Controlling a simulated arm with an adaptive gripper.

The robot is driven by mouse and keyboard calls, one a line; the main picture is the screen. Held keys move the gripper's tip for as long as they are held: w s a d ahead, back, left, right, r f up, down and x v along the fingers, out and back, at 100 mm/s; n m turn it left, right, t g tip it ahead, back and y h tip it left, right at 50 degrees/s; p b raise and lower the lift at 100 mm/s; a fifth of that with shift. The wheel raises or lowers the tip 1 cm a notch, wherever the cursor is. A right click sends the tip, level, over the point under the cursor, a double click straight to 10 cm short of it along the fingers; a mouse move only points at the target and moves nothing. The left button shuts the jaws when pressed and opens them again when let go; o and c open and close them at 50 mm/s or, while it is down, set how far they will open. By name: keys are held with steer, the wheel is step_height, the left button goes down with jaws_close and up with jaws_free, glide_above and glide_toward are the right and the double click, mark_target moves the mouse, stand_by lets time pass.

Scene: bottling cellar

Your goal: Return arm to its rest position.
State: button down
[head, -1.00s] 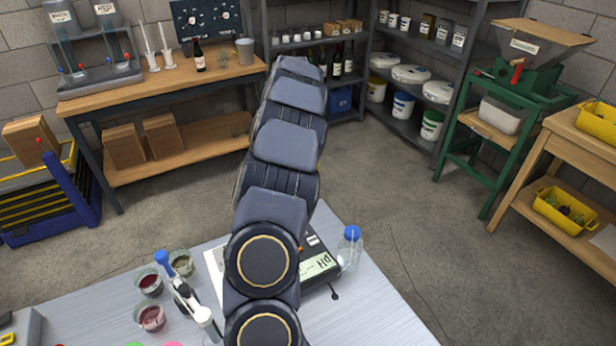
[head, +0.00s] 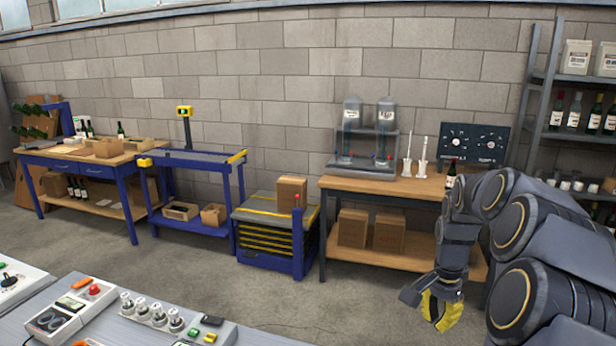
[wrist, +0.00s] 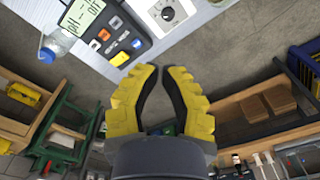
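My gripper (head: 436,312) hangs low at the right in the head view, at the end of my folded arm and in front of the wooden workbench (head: 400,187). Its yellow and black fingers also show in the wrist view (wrist: 162,70), bowed, with the tips close together and a narrow gap between them. Grey floor shows through that gap, and nothing is held. The fingers appear to touch nothing.
The grey lab table (head: 140,328) with switches and meters is at the lower left. A pH meter (wrist: 108,35) and a blue-capped bottle (wrist: 57,45) lie beyond the fingertips. A blue cart (head: 275,240) stands left of the workbench. The floor (head: 180,265) between is clear.

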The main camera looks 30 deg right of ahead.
steer(key=s+a+r+n, duration=0.15)
steer(key=a+n, duration=0.35)
steer(key=a, duration=0.6)
steer(key=s+a+r+n, duration=0.1)
steer(key=a+r+n, duration=0.3)
steer(key=a, duration=0.7)
steer(key=s+a+f+n+g, duration=0.1)
steer(key=s+a+f+n, duration=0.1)
steer(key=s+a+n, duration=0.7)
steer(key=s, duration=0.4)
steer(key=shift+s+a+f+g, duration=0.15)
steer(key=shift+s+a+g, duration=0.1)
steer(key=shift+a+g, duration=0.15)
